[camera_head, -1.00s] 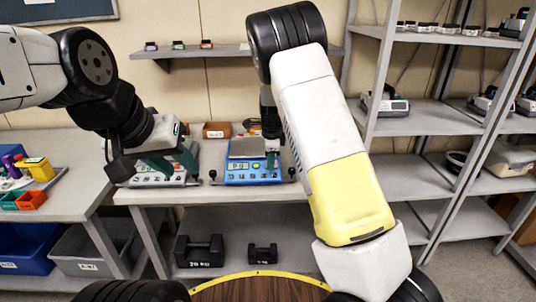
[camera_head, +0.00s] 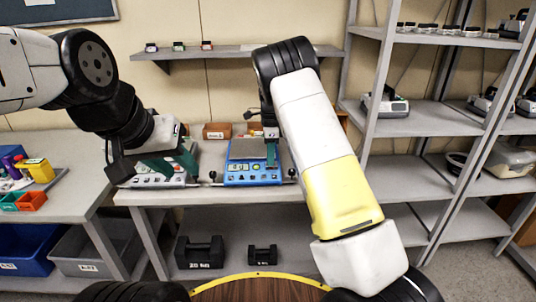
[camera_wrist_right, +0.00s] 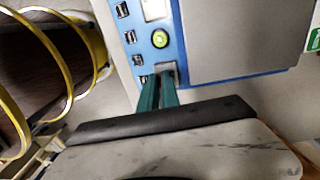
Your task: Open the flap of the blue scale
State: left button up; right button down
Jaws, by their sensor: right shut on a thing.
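The blue scale (camera_head: 253,176) stands on the table in the middle of the head view, with a grey weighing plate (camera_head: 246,150) and a lit display. In the right wrist view its blue body (camera_wrist_right: 166,48) shows buttons, one round and green. My right gripper (camera_wrist_right: 165,74) is shut on a small grey flap-like piece (camera_wrist_right: 165,67) at the edge of the scale. In the head view its green fingers (camera_head: 271,155) stand at the plate's right side. My left gripper (camera_head: 172,171) is open, over another device (camera_head: 162,182) to the left.
Orange and green bins (camera_head: 30,200) stand on the left table. A brown box (camera_head: 216,131) stands behind the scale. Dark weights (camera_head: 200,252) lie on the lower shelf. Grey racks (camera_head: 425,118) stand at the right. A wall shelf (camera_head: 228,51) runs above the table.

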jog(key=shift+w+r+g, duration=0.1)
jog(key=shift+w+g, duration=0.2)
jog(key=shift+g, duration=0.35)
jog(key=shift+w+r+g, duration=0.1)
jog(key=shift+w+g, duration=0.15)
jog(key=shift+g, duration=0.4)
jog(key=shift+w+r+g, duration=0.1)
jog(key=shift+g, duration=0.3)
jog(key=c, duration=1.6)
grip_release()
